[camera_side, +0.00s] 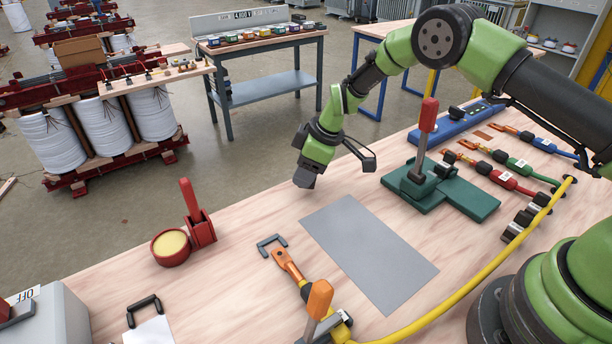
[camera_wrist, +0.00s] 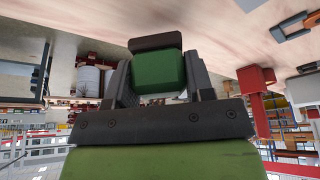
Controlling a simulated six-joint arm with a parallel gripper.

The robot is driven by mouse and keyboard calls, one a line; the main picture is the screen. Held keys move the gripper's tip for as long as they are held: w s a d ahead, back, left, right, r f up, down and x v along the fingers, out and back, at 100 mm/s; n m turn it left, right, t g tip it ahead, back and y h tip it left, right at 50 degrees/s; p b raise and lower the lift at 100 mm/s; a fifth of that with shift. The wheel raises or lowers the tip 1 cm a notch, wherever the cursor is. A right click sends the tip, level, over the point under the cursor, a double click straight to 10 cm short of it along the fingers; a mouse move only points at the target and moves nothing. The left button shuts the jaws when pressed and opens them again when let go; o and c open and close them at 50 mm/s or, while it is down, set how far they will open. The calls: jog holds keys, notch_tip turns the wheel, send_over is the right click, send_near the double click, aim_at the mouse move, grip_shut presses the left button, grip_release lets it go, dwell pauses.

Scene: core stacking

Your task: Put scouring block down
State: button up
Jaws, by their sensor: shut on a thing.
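The scouring block is a green block (camera_wrist: 158,72) with a dark face at its far end. In the wrist view it sits between the two dark fingers of my gripper (camera_wrist: 160,85), which are shut on it. In the side view my gripper (camera_side: 305,172) points down at the bench's back edge, just above and left of the grey mat (camera_side: 368,250). The block is hard to make out there. Whether it touches the bench top cannot be told.
A green base with a red-handled lever (camera_side: 428,175) stands to the right. An orange-handled clamp (camera_side: 318,300) and a yellow cable (camera_side: 450,300) lie in front. The grey mat is bare.

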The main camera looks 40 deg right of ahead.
jog(key=shift+f, duration=0.95)
jog(key=shift+f, duration=0.15)
jog(key=o, duration=1.2)
jog(key=v, duration=1.2)
jog(key=shift+r, duration=0.2)
